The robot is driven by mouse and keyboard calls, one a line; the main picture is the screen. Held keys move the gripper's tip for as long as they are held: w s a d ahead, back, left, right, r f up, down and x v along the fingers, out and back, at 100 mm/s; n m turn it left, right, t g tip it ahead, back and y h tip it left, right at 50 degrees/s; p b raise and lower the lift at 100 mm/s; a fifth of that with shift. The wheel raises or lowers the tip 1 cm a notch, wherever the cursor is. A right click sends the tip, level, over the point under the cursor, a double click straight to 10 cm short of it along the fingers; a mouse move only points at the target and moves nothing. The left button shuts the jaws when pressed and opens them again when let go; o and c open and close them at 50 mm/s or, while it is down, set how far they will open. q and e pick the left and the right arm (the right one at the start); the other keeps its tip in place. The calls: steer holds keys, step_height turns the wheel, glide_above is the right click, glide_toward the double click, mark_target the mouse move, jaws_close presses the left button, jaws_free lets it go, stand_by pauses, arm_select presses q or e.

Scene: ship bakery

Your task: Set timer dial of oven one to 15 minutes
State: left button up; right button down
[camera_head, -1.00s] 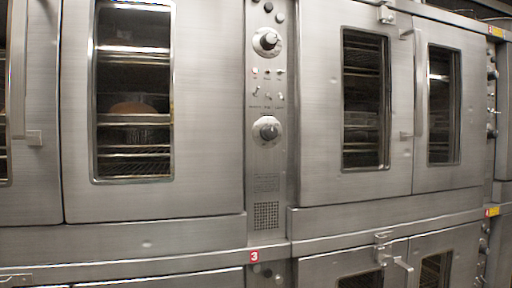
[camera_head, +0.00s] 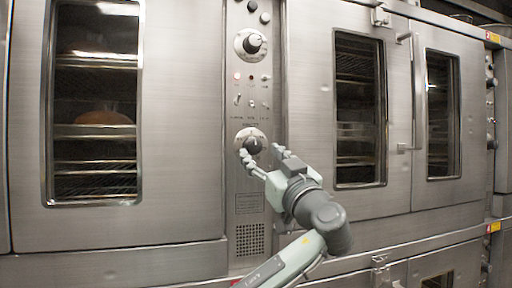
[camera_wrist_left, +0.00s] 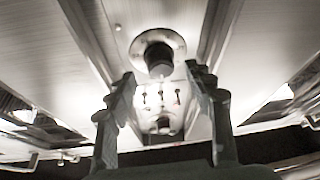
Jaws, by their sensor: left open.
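A steel oven control panel (camera_head: 240,190) stands between oven doors. It bears an upper round dial (camera_head: 251,44), small switches below it, and a lower round dial (camera_head: 243,137) with a dark knob. My left gripper (camera_head: 260,151) is open in front of the lower dial, fingers reaching toward its knob from below right. In the left wrist view the gripper fingers (camera_wrist_left: 158,85) stand apart with nothing between them held. That view shows the lower dial (camera_wrist_left: 146,42) beyond the fingertips, then the switches and another knob. Dial markings are too small to read. My right gripper is out of view.
A glass-windowed oven door (camera_head: 175,130) is left of the panel, with a loaf (camera_head: 103,118) inside. Two more windowed doors stand right, with a protruding vertical handle (camera_head: 419,90). More knobs (camera_head: 490,110) line the far right edge.

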mark_target(256, 149)
arm_select(q)
steer(key=shift+p+x, duration=0.3)
steer(key=shift+x, duration=1.5)
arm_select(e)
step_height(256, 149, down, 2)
arm_select(q)
steer(key=c, duration=1.1)
steer(key=shift+f, duration=0.1)
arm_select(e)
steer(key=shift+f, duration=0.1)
